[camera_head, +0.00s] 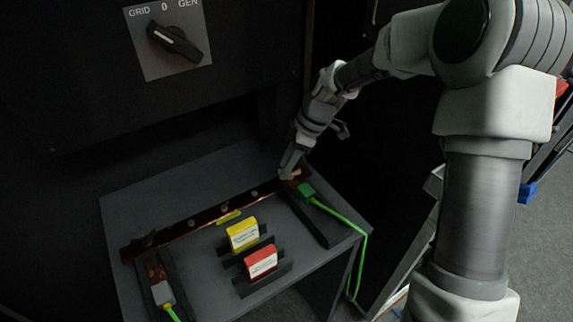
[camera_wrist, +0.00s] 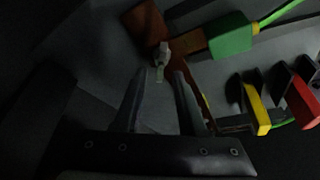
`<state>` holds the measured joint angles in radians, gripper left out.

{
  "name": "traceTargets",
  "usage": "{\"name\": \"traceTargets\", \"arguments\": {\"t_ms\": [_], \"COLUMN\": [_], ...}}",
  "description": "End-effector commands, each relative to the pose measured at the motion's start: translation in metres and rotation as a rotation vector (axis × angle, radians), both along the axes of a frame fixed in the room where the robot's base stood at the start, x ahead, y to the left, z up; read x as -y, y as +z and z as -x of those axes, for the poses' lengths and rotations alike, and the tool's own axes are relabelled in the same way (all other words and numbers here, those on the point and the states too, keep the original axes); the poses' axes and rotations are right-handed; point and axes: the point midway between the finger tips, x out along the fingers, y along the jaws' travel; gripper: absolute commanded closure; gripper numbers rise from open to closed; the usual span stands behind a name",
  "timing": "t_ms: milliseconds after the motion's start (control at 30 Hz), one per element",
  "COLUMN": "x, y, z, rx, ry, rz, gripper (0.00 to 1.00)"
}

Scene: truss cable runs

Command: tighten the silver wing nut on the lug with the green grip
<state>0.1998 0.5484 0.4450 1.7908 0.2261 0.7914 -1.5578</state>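The lug with the green grip (camera_head: 306,190) lies at the right end of a copper bar (camera_head: 190,225); the green grip (camera_wrist: 230,38) also shows in the wrist view, with its copper tongue (camera_wrist: 190,43) running left. The silver wing nut (camera_wrist: 162,53) stands where that tongue meets the bar. In the head view my fingers largely hide it. My gripper (camera_head: 290,172) is over the bar's right end. In the wrist view my gripper (camera_wrist: 159,76) is open, with the wing nut just beyond and between the fingertips. I cannot tell whether either finger touches it.
A yellow block (camera_head: 243,234) and a red block (camera_head: 262,261) stand in dark holders on the grey table (camera_head: 140,195). A second lug with a grey grip (camera_head: 163,293) and a dark wing nut (camera_head: 145,240) are at the left. A rotary switch (camera_head: 173,40) is on the panel above.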

Motion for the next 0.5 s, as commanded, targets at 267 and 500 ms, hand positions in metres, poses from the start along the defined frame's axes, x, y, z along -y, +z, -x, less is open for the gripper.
{"name": "traceTargets", "arguments": {"t_ms": [267, 500], "x": [-0.0002, -0.0001], "y": [-0.0004, -0.0002], "z": [0.0001, 0.0001], "rx": [0.0, 0.0], "ry": [0.0, 0.0], "rz": [0.0, 0.0], "gripper": [0.69, 1.0]}}
